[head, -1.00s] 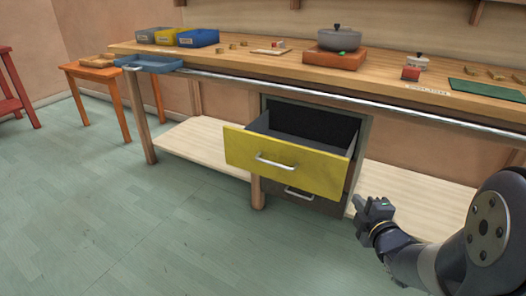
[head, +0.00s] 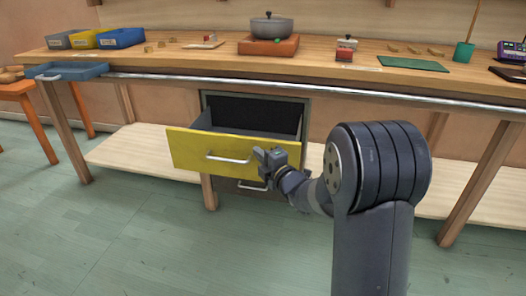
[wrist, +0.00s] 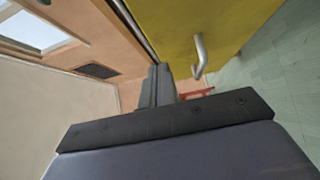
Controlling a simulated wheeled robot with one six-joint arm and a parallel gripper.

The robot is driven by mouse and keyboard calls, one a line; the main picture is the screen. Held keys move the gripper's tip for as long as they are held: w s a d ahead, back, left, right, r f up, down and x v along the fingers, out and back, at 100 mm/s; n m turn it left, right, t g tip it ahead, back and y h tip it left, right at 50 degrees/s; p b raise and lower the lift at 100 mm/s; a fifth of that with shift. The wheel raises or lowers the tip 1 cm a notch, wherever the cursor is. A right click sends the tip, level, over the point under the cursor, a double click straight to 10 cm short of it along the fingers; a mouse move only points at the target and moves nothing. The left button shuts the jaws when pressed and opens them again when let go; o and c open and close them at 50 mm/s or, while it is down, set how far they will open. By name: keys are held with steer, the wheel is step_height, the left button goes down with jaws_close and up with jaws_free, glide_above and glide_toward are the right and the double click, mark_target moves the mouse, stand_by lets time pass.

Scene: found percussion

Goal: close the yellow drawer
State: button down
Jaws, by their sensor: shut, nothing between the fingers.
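The yellow drawer (head: 195,148) stands pulled out of the dark cabinet under the workbench, its inside showing from above. Its silver handle (head: 228,158) runs across the yellow front. My gripper (head: 262,156) is shut and empty, in front of the right part of the drawer front in the head view, partly covering it. In the wrist view the shut fingers (wrist: 157,80) point past the yellow drawer front (wrist: 190,18), and the handle (wrist: 199,55) is just to their right. I cannot tell whether the fingers touch the drawer.
Another drawer (head: 251,186), dark, is below. A blue tray (head: 66,72) projects at the bench's left front. A pot (head: 271,27) on an orange block (head: 268,45) and bins stand on the bench (head: 190,62). The floor in front is clear.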

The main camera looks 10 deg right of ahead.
mark_target(257, 142)
steer(key=shift+w+d, duration=0.4)
steer(key=shift+w, duration=0.35)
steer(key=shift+w+d, duration=0.35)
steer(key=shift+w, duration=0.4)
steer(key=shift+w, duration=0.1)
